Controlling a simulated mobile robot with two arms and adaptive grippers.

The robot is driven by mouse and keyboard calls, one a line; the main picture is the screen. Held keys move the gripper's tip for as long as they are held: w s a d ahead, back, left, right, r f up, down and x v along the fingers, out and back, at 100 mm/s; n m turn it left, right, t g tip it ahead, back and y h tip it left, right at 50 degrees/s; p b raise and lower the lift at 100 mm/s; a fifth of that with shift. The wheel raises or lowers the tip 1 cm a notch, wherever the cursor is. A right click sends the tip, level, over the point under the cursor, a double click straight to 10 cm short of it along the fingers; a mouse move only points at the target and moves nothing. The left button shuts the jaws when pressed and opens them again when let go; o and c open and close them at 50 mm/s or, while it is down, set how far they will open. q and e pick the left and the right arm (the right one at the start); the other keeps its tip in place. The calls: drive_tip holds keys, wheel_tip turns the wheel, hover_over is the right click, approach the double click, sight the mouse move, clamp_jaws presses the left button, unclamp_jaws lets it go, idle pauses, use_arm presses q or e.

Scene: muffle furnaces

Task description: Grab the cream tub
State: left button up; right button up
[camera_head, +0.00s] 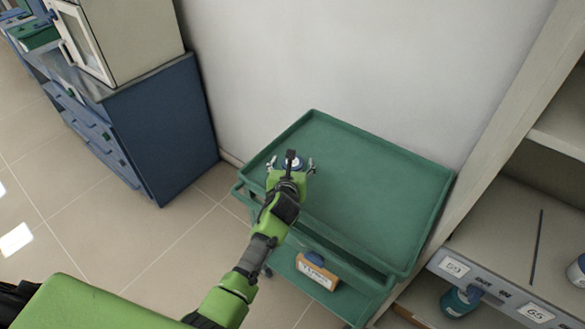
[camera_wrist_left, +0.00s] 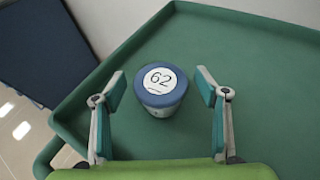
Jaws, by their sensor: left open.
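A small tub (camera_wrist_left: 160,88), the only one on the cart top, has a blue lid with a round white label reading "62". It stands upright near the left corner of the green cart's top tray (camera_head: 385,185). In the head view the tub (camera_head: 291,160) is mostly hidden by my gripper. My left gripper (camera_wrist_left: 161,88) is open, with one finger on each side of the tub and a visible gap at both sides in the wrist view. In the head view my left gripper (camera_head: 291,166) is over the tray corner. My right gripper is not in view.
The tray has a raised rim and is otherwise clear. A box with a blue-topped item (camera_head: 317,268) is on the lower shelf. A blue cabinet (camera_head: 165,130) stands left, a wall behind, and shelving (camera_head: 500,225) with bottles at right.

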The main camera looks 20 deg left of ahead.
use_arm(q)
drive_tip(key=shift+w+f, duration=0.25)
drive_tip(key=shift+w, duration=0.15)
drive_tip(key=shift+r, duration=0.1)
drive_tip(key=c, duration=1.3)
